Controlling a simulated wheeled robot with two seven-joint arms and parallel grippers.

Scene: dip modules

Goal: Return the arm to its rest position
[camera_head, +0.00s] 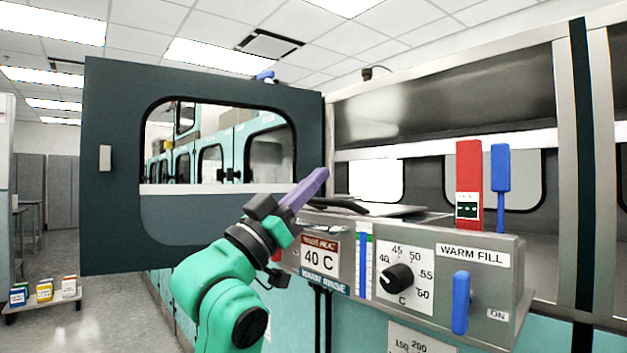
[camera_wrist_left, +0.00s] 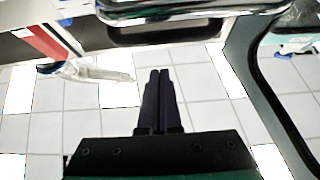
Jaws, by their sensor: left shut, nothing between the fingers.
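My left arm (camera_head: 222,292), green with black joints, rises in the lower middle of the head view. Its left gripper (camera_head: 322,172) has purple fingers pointing up and to the right, beside the open dark door and left of the grey control panel. In the left wrist view the two fingers of the gripper (camera_wrist_left: 160,72) lie together, shut and empty, with ceiling tiles behind them. My right gripper is in neither view.
The dark door (camera_head: 120,180) with a window stands open at left. The control panel (camera_head: 490,290) carries a temperature dial (camera_head: 398,278), a blue lever (camera_head: 460,302) and a red upright piece (camera_head: 468,165). Small containers (camera_head: 45,291) sit on a low stand at far left.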

